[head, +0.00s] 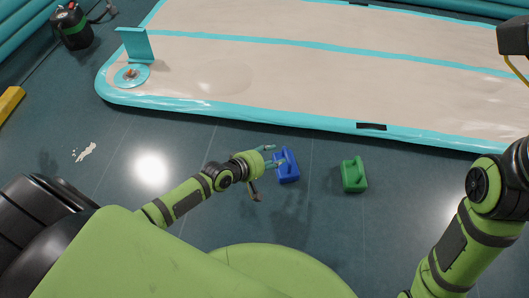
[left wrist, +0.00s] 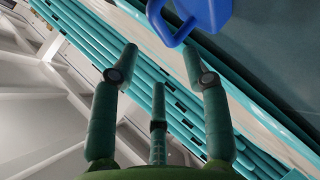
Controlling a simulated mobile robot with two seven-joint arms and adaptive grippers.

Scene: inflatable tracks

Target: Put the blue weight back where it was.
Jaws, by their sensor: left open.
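The blue weight (head: 287,165), a block with a loop handle, appears to stand on the dark floor in the middle of the head view. In the left wrist view the blue weight (left wrist: 208,14) is cut off by the top edge, its handle towards the fingers. My left gripper (head: 272,156) is open just left of the weight, with fingers close to its handle side. In the left wrist view the left gripper's fingers (left wrist: 160,56) are spread with nothing between them.
A green weight (head: 354,175) stands on the floor right of the blue one. Behind them lies a beige inflatable track (head: 300,75) with turquoise edges. A round disc (head: 131,76) lies on its left end.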

